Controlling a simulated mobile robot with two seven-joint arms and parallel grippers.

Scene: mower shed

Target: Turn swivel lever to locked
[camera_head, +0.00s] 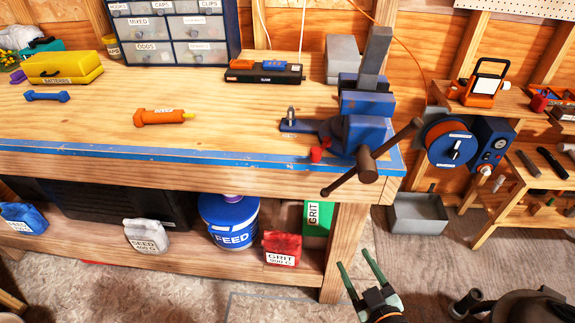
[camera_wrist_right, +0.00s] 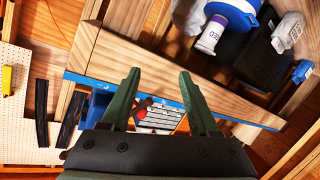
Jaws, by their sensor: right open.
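A blue bench vise (camera_head: 367,135) with a grey upright jaw stands on the right front corner of the workbench. A short lever with a red knob (camera_head: 317,154) sticks out at the left of its base, near the blue bench edge; it looks like the swivel lever. My right gripper (camera_head: 355,259) is open and empty, low in front of the bench and below the vise. In the right wrist view its green fingers (camera_wrist_right: 158,77) are spread, with nothing held. A small reddish piece shows beyond them there; I cannot tell what it is. My left gripper is out of view.
The vise's brown handle bar (camera_head: 371,157) juts out in front, slanting over the bench edge. Beneath, the lower shelf holds a blue FEED bucket (camera_head: 229,222) and a red GRIT bag (camera_head: 283,249). An orange-and-blue reel (camera_head: 449,145) stands to the right.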

